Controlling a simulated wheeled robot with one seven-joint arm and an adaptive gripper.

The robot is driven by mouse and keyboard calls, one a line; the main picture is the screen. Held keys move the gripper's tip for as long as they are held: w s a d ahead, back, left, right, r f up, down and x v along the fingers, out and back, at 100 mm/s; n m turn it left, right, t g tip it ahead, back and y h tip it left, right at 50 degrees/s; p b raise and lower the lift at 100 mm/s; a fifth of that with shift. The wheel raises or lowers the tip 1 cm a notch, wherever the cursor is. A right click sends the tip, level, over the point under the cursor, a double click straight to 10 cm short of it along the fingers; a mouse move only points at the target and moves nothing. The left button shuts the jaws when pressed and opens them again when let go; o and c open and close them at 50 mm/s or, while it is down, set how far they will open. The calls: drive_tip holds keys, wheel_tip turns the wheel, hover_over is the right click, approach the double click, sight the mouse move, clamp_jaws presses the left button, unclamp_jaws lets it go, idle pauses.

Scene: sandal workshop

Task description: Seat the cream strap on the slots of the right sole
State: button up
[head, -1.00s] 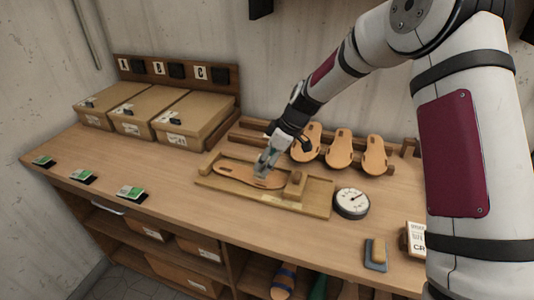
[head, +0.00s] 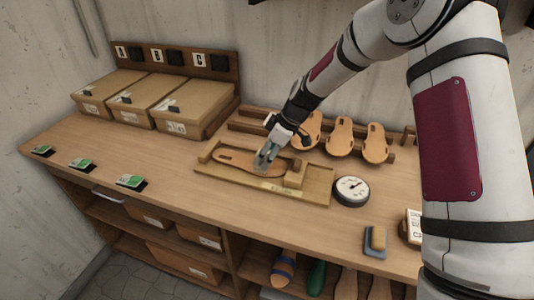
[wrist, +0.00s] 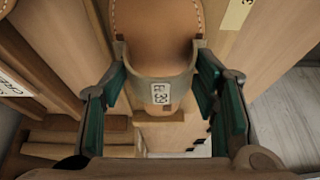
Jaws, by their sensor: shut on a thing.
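My gripper (head: 265,159) is over the tan sole (head: 236,161) that lies in the wooden jig (head: 215,171). In the wrist view my gripper's green-padded fingers (wrist: 162,88) are shut on the two sides of the cream strap (wrist: 140,88). The strap looks greyish cream, carries a small white tag reading 30, and arches across the stitched sole (wrist: 155,20). I cannot tell whether the ends touch the slots.
A wooden block (head: 296,174) stands at the jig's right end, close to my gripper. A round dial gauge (head: 351,190) is right of the jig. Several soles (head: 340,137) lean on a rack behind. Cardboard boxes (head: 185,108) stand at the left.

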drive_tip(key=shift+f, duration=0.25)
drive_tip(key=o, duration=0.9)
drive_tip(key=shift+o, duration=0.2)
